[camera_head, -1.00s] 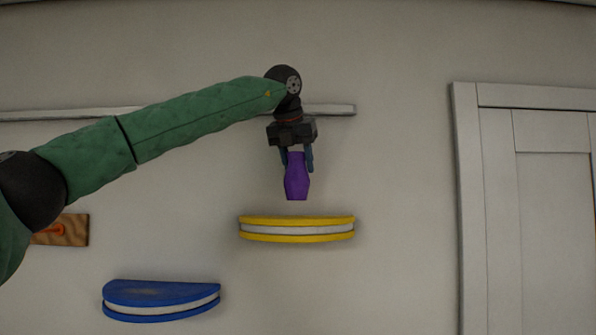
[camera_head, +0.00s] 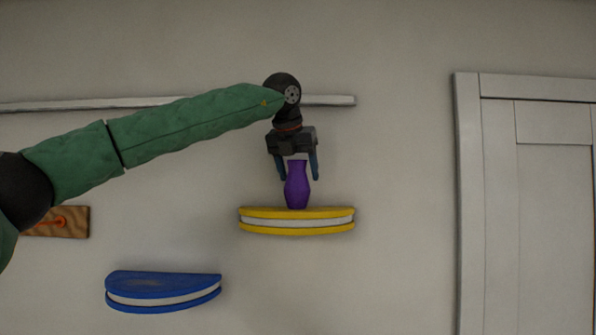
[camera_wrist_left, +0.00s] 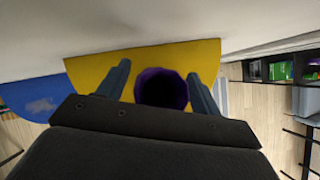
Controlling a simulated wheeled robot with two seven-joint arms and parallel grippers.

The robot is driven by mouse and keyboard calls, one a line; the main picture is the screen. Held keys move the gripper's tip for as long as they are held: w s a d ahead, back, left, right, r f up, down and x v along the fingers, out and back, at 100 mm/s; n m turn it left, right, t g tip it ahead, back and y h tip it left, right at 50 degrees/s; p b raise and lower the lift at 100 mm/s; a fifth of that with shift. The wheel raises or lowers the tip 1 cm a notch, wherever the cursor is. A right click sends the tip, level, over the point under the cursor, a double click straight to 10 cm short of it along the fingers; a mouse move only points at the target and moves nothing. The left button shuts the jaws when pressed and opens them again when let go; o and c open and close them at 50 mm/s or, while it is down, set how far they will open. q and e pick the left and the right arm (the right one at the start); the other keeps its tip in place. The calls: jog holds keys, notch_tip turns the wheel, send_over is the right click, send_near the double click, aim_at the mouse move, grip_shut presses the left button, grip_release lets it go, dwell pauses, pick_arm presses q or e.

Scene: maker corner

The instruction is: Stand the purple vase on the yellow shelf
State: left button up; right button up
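The purple vase (camera_head: 297,188) stands upright with its base on the yellow shelf (camera_head: 297,222), near the middle of the shelf. My left gripper (camera_head: 299,178) points down from above, open, with one finger on each side of the vase's upper part and gaps between them. In the left wrist view, the vase's dark round mouth (camera_wrist_left: 161,88) sits between the spread fingers, over the yellow shelf top (camera_wrist_left: 90,72). My right gripper is not in view.
A blue shelf (camera_head: 163,290) is on the wall lower left. A wooden board with an orange hook (camera_head: 62,222) is further left. A pale rail (camera_head: 330,100) runs along the wall behind my wrist. A white door (camera_head: 540,200) is at right.

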pick_arm(q)
jog(key=shift+r, duration=0.1)
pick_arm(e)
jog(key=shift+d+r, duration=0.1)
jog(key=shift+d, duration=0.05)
pick_arm(q)
jog(key=shift+r, duration=0.15)
jog(key=b+v, duration=0.4)
jog(key=v, duration=0.3)
notch_tip(320, 180, up, 4)
jog(key=b, duration=0.1)
send_over(293, 187)
jog(key=s+a, duration=0.1)
jog(key=s, duration=0.2)
jog(key=shift+w, duration=0.2)
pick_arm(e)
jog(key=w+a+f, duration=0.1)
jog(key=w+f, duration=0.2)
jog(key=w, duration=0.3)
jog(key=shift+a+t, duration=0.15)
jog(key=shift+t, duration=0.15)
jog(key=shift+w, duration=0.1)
